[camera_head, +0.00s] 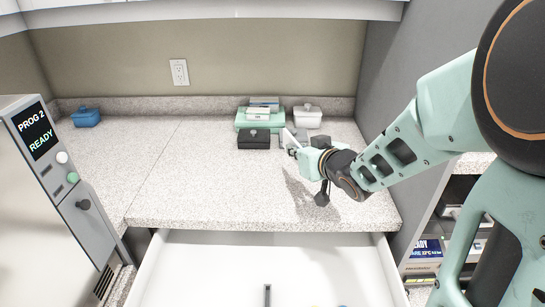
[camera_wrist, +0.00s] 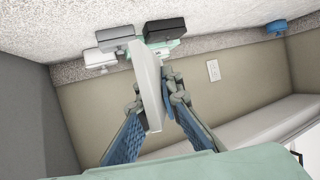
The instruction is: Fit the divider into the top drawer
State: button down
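The divider appears to be the thin, flat pale-grey panel (camera_wrist: 150,85) between my fingers in the wrist view. My gripper (camera_wrist: 157,98) looks shut on it, with a finger on each side. In the head view my gripper (camera_head: 296,145) is above the right part of the counter, and a thin pale edge of the panel shows beside the dark box. The top drawer (camera_head: 200,262) is open below the counter's front edge, its white inside showing. It lies nearer than my gripper. Its front is out of frame.
A dark box (camera_head: 253,140), a green box (camera_head: 243,122) with smaller ones on top and a white lidded box (camera_head: 307,117) stand behind my gripper. A blue box (camera_head: 86,117) stands far left. In the drawer, a dark upright piece (camera_head: 267,296) shows. The front counter is clear.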

jog(key=s+a+b+x, duration=0.1)
jog(key=x, duration=0.9)
send_over(271, 170)
jog(key=s, duration=0.1)
notch_tip(271, 170, down, 5)
jog(key=shift+d+r, duration=0.1)
jog(key=shift+d, duration=0.05)
jog(key=shift+w+a+f, duration=0.2)
jog(key=shift+w+f, duration=0.15)
jog(key=shift+f, duration=0.2)
notch_tip(271, 170, down, 3)
jog(key=shift+w+f, duration=0.1)
jog(key=shift+f, duration=0.05)
jog(key=shift+f+b, duration=0.2)
jog(key=shift+b, duration=0.25)
jog(key=c, duration=2.1)
grip_release()
jog(key=shift+r, duration=0.1)
jog(key=shift+r, duration=0.15)
